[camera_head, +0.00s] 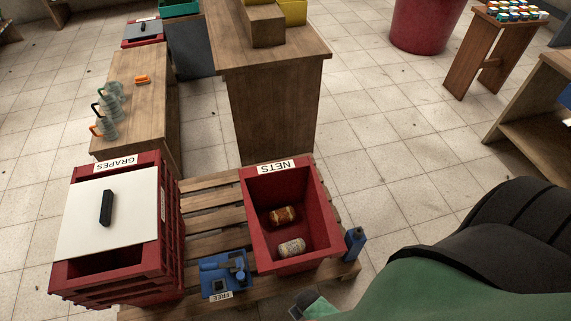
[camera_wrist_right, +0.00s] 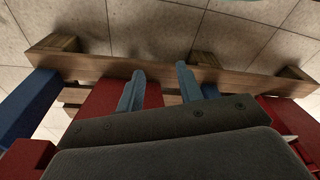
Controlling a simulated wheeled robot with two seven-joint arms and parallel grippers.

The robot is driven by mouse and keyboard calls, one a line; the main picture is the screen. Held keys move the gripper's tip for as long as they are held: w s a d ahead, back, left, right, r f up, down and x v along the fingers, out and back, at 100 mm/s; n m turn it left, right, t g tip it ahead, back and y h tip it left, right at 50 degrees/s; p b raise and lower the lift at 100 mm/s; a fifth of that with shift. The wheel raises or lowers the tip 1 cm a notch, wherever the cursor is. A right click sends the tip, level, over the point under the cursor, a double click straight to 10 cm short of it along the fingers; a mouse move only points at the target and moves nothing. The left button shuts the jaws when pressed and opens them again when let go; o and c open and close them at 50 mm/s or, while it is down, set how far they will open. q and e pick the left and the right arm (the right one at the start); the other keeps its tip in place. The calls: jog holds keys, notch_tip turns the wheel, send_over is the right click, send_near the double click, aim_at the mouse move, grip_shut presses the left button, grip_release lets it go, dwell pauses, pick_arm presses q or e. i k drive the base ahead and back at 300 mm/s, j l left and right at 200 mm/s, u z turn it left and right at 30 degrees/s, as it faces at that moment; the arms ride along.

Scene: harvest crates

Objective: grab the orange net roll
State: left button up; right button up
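The orange net roll (camera_head: 284,216) lies in the red crate labelled NETS (camera_head: 247,215), towards the middle of its floor. A pale beige roll (camera_head: 291,248) lies in front of it, nearer me. My right gripper (camera_wrist_right: 160,73) shows in the right wrist view with its two blue-grey fingers apart and nothing between them. Red surfaces and a wooden pallet beam (camera_wrist_right: 165,72) lie beyond the fingers; no roll shows there. In the head view my green and black right arm fills the lower right. My left gripper is not in view.
A red GRAPES crate (camera_head: 158,262) with a white lid (camera_head: 85,215) stands at left. A blue item (camera_head: 221,272) labelled FREE lies between the crates on the wooden pallet (camera_head: 205,217). A small blue object (camera_head: 355,242) is beside the NETS crate. A wooden counter (camera_head: 275,110) stands behind.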

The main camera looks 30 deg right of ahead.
aim_at(284, 215)
jog(key=k+j+z, duration=0.25)
jog(key=k+z, duration=0.2)
jog(key=k+j+z, duration=0.1)
jog(key=k+z, duration=0.35)
jog(key=i, duration=0.1)
